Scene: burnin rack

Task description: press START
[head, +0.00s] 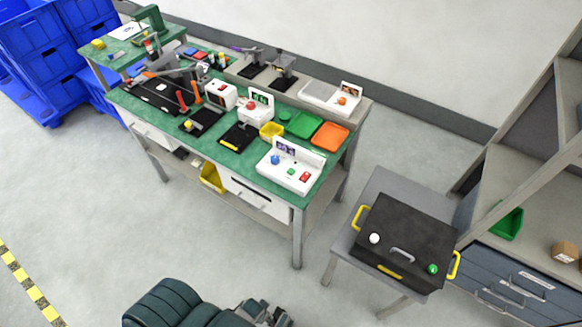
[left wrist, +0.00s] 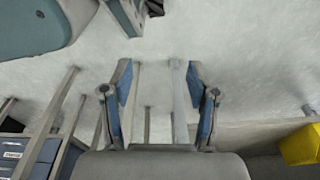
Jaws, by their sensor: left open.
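A white control box (head: 291,166) stands at the front right corner of the green bench. It carries a blue knob (head: 275,159), a green button (head: 291,171), a red button (head: 305,177) and a small dark display (head: 286,148). Its lettering is too small to read, so I cannot tell which button is START. My left gripper (left wrist: 160,78) shows in the left wrist view with its two blue-padded fingers apart and nothing between them. Bare floor and table legs lie beyond it, and no button shows there. My right gripper is not identifiable in either view.
The green bench (head: 165,133) also holds a yellow bin (head: 271,131), a green tray (head: 301,124) and an orange tray (head: 330,136). A black case (head: 405,238) with yellow handles sits on a grey table at right. Blue crates (head: 40,62) stand at far left. Open floor lies in front.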

